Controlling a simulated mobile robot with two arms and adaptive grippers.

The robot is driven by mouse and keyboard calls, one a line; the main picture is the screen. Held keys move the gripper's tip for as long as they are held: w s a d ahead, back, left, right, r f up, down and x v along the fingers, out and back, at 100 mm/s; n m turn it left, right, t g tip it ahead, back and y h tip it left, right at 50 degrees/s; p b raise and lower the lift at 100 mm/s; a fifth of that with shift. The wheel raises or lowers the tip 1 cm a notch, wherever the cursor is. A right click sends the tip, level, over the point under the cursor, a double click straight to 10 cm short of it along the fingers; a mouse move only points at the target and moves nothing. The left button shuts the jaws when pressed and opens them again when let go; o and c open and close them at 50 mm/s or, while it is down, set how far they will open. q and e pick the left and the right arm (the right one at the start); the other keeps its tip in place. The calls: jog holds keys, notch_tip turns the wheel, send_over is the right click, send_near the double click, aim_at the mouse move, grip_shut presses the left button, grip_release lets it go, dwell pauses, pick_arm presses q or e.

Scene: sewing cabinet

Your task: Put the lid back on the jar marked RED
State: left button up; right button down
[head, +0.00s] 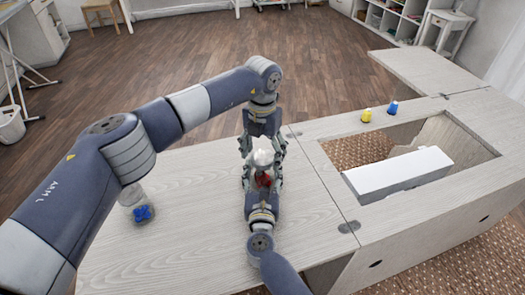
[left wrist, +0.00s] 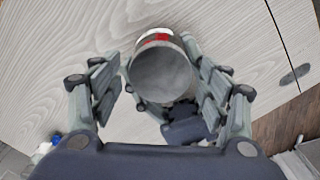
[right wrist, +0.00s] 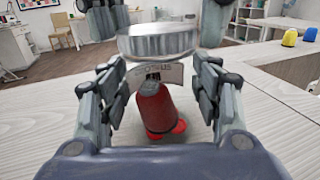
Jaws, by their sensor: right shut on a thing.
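A clear glass jar (head: 264,166) with a red spool inside stands on the wooden cabinet top, between my grippers. The red spool (right wrist: 153,108) and part of a pale label show in the right wrist view; I cannot read the label. A round grey metal lid (left wrist: 160,75) is over the jar's mouth, and it also shows in the right wrist view (right wrist: 156,42). I cannot tell whether it is fully seated. My right gripper (right wrist: 158,92) is shut on the jar from the side. My left gripper (left wrist: 162,72) points down, its fingers open around the lid with a small gap.
A second jar (head: 132,195) with a blue spool is at the left. A yellow spool (head: 366,115) and a blue spool (head: 392,107) stand behind the cabinet opening. A white box-shaped part (head: 400,174) spans that opening. The cabinet top (head: 190,245) is clear in front.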

pick_arm(q)
jog(key=c, duration=0.9)
jog(key=o, duration=1.2)
jog(key=shift+o, duration=0.2)
jog(key=shift+r, duration=0.1)
notch_tip(320, 180, up, 12)
